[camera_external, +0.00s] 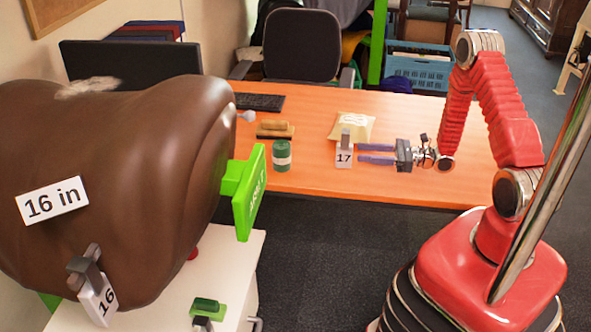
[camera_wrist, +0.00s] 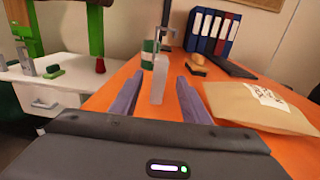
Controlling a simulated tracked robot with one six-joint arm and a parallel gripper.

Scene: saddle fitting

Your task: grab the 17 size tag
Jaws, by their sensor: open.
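The 17 size tag (camera_external: 344,156) is a small white tag with a grey clip on top, upright on the orange table. In the wrist view the tag (camera_wrist: 159,80) shows edge-on, ahead of my gripper and between the lines of its two fingers. My gripper (camera_external: 360,154) is open and empty, low over the table, its purple fingers pointing left at the tag. The fingers also show in the wrist view (camera_wrist: 155,88). The fingertips look close to the tag; I cannot tell whether they touch it.
A tan packet (camera_external: 352,124) lies just behind the tag. A green tin (camera_external: 281,155) stands left of it, with a wooden brush (camera_external: 275,129) behind the tin. A keyboard (camera_external: 259,102) lies further back. The table's front right is clear.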

